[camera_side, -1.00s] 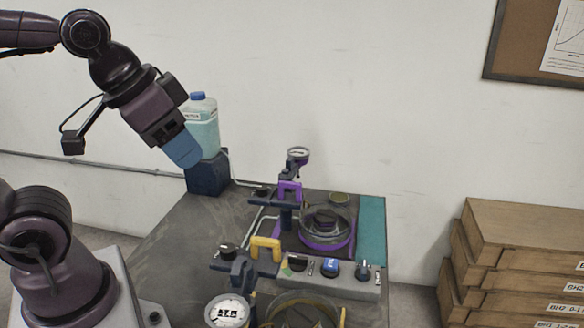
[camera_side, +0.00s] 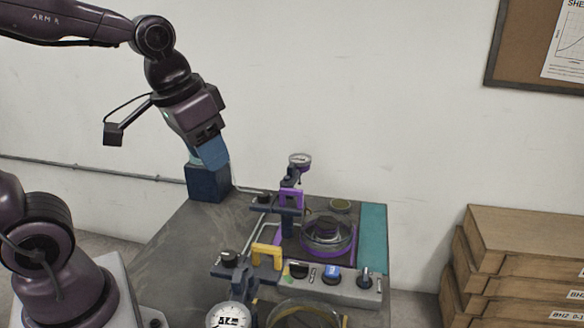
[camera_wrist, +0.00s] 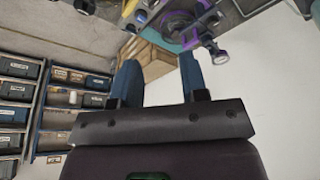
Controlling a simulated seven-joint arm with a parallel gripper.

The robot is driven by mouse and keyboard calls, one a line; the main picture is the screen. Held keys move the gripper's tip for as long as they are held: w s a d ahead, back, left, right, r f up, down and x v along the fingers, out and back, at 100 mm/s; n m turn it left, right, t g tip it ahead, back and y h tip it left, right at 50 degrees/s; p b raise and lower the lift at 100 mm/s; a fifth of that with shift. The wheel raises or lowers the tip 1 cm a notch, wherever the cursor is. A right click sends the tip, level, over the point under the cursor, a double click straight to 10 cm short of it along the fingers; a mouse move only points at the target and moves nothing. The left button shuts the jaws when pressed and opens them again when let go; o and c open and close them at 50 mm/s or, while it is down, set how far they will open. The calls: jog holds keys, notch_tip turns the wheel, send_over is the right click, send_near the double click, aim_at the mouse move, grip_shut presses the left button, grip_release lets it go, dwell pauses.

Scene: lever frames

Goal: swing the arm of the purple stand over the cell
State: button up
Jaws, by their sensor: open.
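The purple stand (camera_side: 287,222) is a dark post with a purple handle (camera_side: 291,198) on its arm and a round gauge (camera_side: 300,160) above. Its dark arm (camera_side: 262,208) reaches left of the post, with a black knob at that end. The cell (camera_side: 327,240), a round vessel with a purple ring, sits right of the post; the arm is not over it. My gripper (camera_side: 214,155) is open, empty, up and left of the stand, apart from it. In the wrist view, the stand's purple handle (camera_wrist: 190,38) lies beyond my open fingers (camera_wrist: 158,65).
A second stand with a yellow handle (camera_side: 267,254) and white gauge (camera_side: 228,316) is nearer the camera. A control panel (camera_side: 335,288) with knobs lies right of it. Stacked wooden boxes (camera_side: 515,250) stand at right.

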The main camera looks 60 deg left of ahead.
jog(key=w+a+n+g, duration=0.2)
jog(key=w+a, duration=0.3)
jog(key=w, duration=0.5)
jog(key=n+g, duration=0.2)
jog(key=n, duration=0.3)
send_near(292, 165)
jog(key=f, duration=1)
jog(key=shift+s+a, duration=0.1)
jog(key=shift+s, duration=0.1)
grip_shut()
